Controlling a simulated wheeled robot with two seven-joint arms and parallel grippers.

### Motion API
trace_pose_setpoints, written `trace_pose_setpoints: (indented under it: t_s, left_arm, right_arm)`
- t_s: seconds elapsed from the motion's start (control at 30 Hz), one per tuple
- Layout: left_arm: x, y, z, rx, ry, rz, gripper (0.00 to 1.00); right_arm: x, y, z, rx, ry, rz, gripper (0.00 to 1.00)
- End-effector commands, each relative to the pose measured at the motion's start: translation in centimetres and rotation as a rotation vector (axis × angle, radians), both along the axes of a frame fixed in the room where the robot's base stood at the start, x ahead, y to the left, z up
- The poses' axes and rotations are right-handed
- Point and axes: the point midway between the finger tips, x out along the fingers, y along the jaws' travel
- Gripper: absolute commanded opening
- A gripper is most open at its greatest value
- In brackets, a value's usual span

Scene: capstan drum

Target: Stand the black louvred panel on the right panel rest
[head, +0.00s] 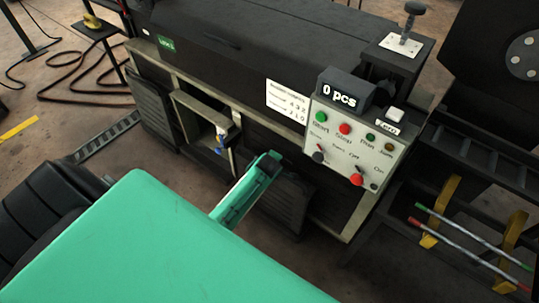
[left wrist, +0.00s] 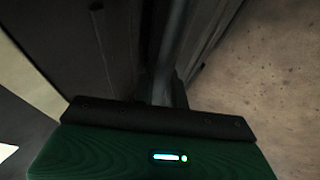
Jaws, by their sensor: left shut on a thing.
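A black louvred panel (head: 285,205) stands at the front of the dark machine, below the control box, partly hidden behind my left gripper. A second dark louvred panel (head: 153,105) is farther left along the machine's front. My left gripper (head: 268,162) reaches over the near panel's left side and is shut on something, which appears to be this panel. In the left wrist view dark upright surfaces (left wrist: 125,45) fill the space before the gripper, and the grip itself is too dark to make out. I cannot pick out the right panel rest. My right gripper is not in view.
The control box (head: 352,145) with buttons and a "0 pcs" display juts out above the near panel. An open bay (head: 207,125) holds a blue-handled part. Yellow brackets (head: 442,205) carry rods at the right. Bare floor shows at the left, crossed by a cable (head: 75,75).

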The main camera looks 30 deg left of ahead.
Motion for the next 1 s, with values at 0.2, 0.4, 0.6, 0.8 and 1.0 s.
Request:
trace_pose_setpoints:
  t_s: [0.2,0.4,0.6,0.8,1.0]
  left_arm:
    - [0.2,0.0,0.2,0.001,-0.007,-0.001,0.0]
    - [0.2,0.0,0.0,0.001,-0.008,-0.001,0.0]
    - [0.2,0.0,-0.3,0.002,-0.008,0.0,0.0]
    - [0.2,0.0,-0.5,0.002,-0.007,0.0,0.0]
    - [0.2,0.1,-0.7,0.002,-0.007,0.0,0.2]
  right_arm:
    - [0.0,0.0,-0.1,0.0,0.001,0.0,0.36]
    - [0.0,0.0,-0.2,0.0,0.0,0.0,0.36]
    - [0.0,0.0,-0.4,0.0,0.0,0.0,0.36]
    - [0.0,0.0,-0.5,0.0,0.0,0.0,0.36]
    - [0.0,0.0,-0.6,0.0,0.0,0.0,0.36]
